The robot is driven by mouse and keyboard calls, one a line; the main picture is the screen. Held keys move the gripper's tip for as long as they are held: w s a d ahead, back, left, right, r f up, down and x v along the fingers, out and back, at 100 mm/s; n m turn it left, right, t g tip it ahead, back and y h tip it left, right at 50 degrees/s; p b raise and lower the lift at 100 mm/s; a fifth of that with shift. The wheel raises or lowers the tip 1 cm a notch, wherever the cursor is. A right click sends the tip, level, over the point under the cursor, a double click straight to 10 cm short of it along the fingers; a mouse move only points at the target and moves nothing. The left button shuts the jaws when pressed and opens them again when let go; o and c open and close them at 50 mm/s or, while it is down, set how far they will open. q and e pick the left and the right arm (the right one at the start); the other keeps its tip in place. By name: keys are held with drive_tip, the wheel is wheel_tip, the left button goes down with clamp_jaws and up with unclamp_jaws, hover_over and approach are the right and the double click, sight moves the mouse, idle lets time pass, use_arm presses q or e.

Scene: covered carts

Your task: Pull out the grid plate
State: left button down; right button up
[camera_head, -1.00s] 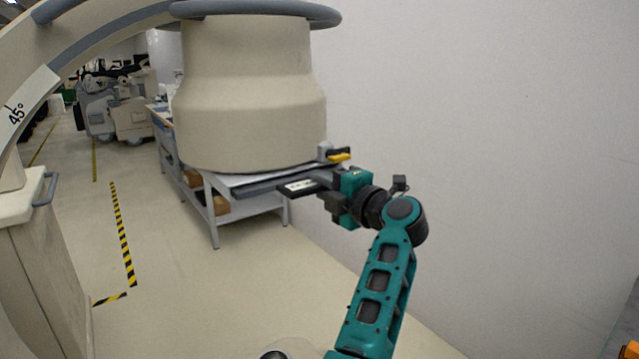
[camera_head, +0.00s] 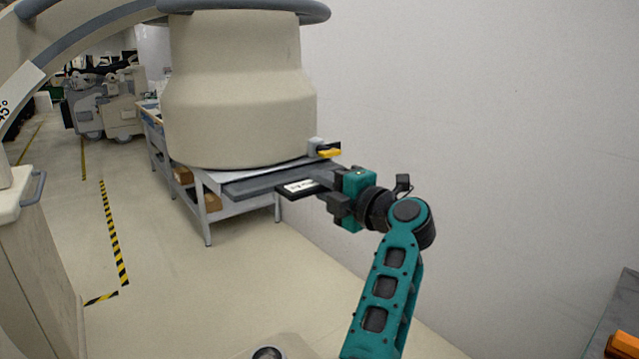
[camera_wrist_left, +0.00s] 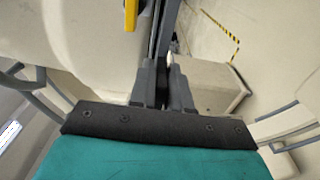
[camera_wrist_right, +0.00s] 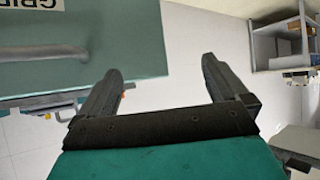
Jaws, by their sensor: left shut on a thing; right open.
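The grid plate (camera_head: 252,186) is a flat dark grey slab under the beige cylindrical housing (camera_head: 240,110), jutting out toward me. Its near end has a black part with a white label (camera_head: 301,187). My left gripper (camera_head: 328,191) is shut on this end. In the left wrist view the left gripper's fingers (camera_wrist_left: 162,85) close around the plate (camera_wrist_left: 166,32), which is seen edge-on. My right gripper (camera_wrist_right: 165,78) shows only in its own wrist view, with its fingers spread and nothing between them.
A grey shelf table (camera_head: 207,215) stands behind, beside the white wall (camera_head: 480,130). In the right wrist view a green cart surface (camera_wrist_right: 110,50) with a grey handle lies near the right gripper.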

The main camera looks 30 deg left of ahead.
use_arm(q)
drive_tip(key=v, duration=1)
drive_tip(key=shift+s, duration=0.25)
idle(2.2)
drive_tip(key=shift+s+d+r, duration=0.1)
drive_tip(key=shift+s+d, duration=0.05)
drive_tip(key=shift+d, duration=0.3)
drive_tip(key=shift+s+d, duration=0.3)
drive_tip(key=shift+d, duration=0.3)
drive_tip(key=shift+s+d, duration=0.25)
drive_tip(key=shift+d, duration=0.4)
drive_tip(key=v, duration=0.7)
drive_tip(key=shift+s+d, duration=0.25)
idle(1.1)
drive_tip(key=shift+d, duration=0.1)
idle(0.4)
